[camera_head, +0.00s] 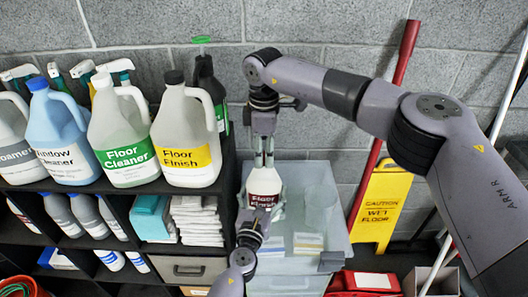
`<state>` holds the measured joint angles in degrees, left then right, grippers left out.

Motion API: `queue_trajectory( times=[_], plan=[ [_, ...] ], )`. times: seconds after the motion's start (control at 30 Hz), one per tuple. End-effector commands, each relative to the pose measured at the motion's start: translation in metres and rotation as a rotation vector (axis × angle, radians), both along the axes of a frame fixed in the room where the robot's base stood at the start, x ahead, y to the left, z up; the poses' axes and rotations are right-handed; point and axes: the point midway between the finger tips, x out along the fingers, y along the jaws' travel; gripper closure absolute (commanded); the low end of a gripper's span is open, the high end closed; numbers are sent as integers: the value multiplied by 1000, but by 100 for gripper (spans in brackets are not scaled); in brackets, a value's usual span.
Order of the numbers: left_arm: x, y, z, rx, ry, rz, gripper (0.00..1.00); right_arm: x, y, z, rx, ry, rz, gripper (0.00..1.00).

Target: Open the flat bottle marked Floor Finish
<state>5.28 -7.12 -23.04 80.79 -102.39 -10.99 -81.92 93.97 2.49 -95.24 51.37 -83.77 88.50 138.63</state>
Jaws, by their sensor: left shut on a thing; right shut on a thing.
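A white bottle (264,185) with a dark red label, partly readable as Floor Finish, is upright right of the shelf, above or on the pale translucent drawer unit. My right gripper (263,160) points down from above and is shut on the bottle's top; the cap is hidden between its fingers. My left gripper (258,213) comes from below and is shut on the bottle's lower part, covering some of the label. I cannot tell whether the base touches the surface below. A larger handled jug (188,140) with a yellow Floor Finish label stands on the shelf.
The dark shelf (228,172) at left holds several jugs, including a Floor Cleaner jug (121,140), close to my grippers. The translucent drawer unit (325,225) is under them. A yellow wet-floor sign (383,205) and a red pole (400,75) stand at right.

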Motion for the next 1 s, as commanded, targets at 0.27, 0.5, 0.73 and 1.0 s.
queue_trajectory(
  times=[0.27, 0.5, 0.73, 1.0],
  plan=[
    [0, 0, 0, 1, 0, 1, 97, 0, 0, 0, 0, 1, 24, 100],
    [0, 1, 0, 0, 0, 1, 97, 0, 0, 0, 0, 1, 427, 100],
    [0, 1, 0, 0, 0, 1, 97, 0, 0, 0, 0, 1, 954, 100],
    [0, 1, 0, 0, 0, 1, 97, 0, 0, 1, -1, 1, 1573, 100]
  ],
)
